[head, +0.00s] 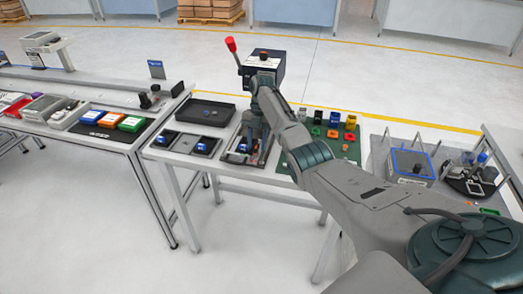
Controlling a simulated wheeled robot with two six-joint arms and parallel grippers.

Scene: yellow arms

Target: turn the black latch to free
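My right arm reaches in from the right, and my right gripper (253,148) points down over a dark fixture (236,158) on the white table. The fingers are small and dark against the fixture, so their opening is unclear. A blue part shows at the fixture's left side, beside the gripper. I cannot make out the black latch for certain; the gripper and wrist cover part of the fixture. My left gripper is not in view.
Behind the wrist stands a black box (265,70) with a red-knobbed lever (231,45). A black tray (205,112) and small dark trays with blue parts lie left of the fixture. A green mat (322,158) with coloured blocks lies right, partly behind my arm.

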